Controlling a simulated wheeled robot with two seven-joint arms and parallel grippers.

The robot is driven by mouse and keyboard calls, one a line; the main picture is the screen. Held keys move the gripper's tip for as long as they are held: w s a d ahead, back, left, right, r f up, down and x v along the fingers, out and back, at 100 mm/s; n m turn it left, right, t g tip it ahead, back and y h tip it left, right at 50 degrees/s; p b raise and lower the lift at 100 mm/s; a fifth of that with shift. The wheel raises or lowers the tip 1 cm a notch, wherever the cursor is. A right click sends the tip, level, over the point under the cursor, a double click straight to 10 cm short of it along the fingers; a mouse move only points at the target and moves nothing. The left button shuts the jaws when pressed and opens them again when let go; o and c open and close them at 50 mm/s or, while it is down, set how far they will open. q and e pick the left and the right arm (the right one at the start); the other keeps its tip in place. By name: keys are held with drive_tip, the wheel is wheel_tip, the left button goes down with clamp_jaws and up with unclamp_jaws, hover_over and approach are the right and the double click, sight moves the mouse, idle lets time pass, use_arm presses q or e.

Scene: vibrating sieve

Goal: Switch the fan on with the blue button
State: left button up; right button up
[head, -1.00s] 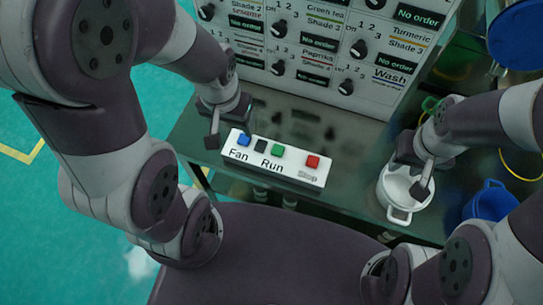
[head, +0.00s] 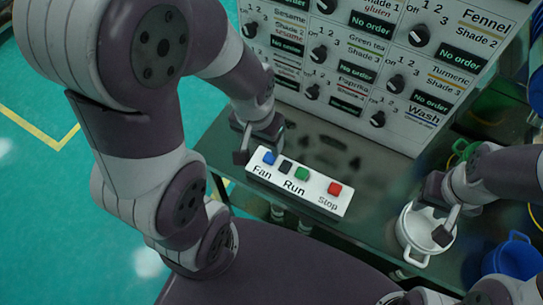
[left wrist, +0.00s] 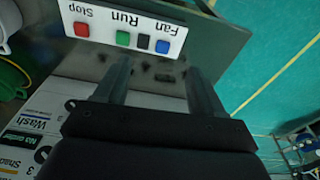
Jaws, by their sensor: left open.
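The white button box (head: 295,190) lies on the dark table and carries a blue button (head: 269,158) above the word Fan, at its left end. Black, green and red buttons follow to the right. My left gripper (head: 243,152) is just left of the blue button, apart from it. In the left wrist view the box (left wrist: 110,32) appears upside down, with the blue button (left wrist: 162,47) beyond my open left fingers (left wrist: 162,75). Nothing is between them. My right gripper (head: 445,228) is at the white pot (head: 415,248); its finger gap is unclear.
A panel with several knobs and labels (head: 375,60) stands behind the box. A blue container (head: 512,258) is at the lower right, and a green handle (head: 463,149) is above the pot. The table strip (head: 370,195) between box and pot is clear.

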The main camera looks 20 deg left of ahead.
use_arm(q)
clamp_jaws()
idle(0.3)
idle(1.6)
